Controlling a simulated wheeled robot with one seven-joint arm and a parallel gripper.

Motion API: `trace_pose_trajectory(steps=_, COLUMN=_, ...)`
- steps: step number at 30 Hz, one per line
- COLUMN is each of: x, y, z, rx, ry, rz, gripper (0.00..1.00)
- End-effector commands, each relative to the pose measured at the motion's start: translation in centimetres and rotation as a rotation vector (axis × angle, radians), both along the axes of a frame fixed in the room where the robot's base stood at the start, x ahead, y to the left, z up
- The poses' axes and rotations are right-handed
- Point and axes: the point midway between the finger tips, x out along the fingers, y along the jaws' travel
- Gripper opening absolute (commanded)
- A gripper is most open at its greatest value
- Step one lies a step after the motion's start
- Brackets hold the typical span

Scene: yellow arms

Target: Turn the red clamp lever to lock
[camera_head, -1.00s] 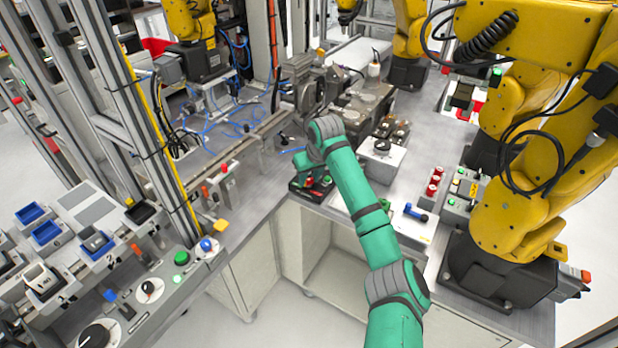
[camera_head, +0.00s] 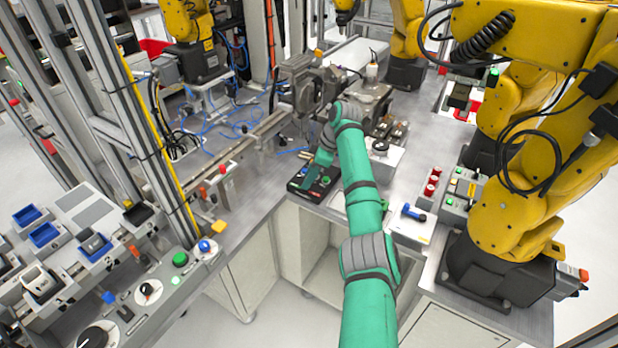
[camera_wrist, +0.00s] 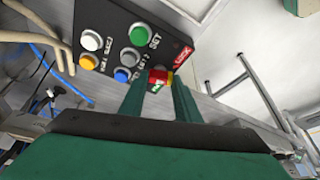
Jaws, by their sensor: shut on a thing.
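The red clamp lever (camera_wrist: 161,75) is a small red piece at the near edge of a black control box (camera_wrist: 122,45) in the wrist view. The two green fingers of my gripper (camera_wrist: 160,85) stand on either side of it and are shut on it. A red label beside it, seen at a slant, seems to read LOCK. In the head view the box (camera_head: 297,187) sits at the bench's front corner, with my gripper (camera_head: 306,178) coming down over it. There my gripper and arm hide the lever, so its angle cannot be told.
The box has several buttons close to my fingers, among them a white (camera_wrist: 91,40), a green (camera_wrist: 139,34) and a blue one (camera_wrist: 122,75). A metal vise-like fixture (camera_head: 304,92) stands behind. Yellow robot arms (camera_head: 520,200) stand at the right. Blue cables (camera_head: 215,130) lie at left.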

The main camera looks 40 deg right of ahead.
Motion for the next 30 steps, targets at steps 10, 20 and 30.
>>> trace_pose_trajectory(steps=10, x=0.19, y=-0.15, z=0.12, rx=0.0, ry=0.0, rz=0.217, gripper=0.07)
trace_pose_trajectory(steps=20, x=0.39, y=-0.6, z=0.22, rx=-0.003, ry=-0.002, rz=0.336, gripper=0.07)
trace_pose_trajectory(steps=30, x=0.32, y=-0.65, z=0.22, rx=-0.009, ry=-0.004, rz=0.407, gripper=0.07)
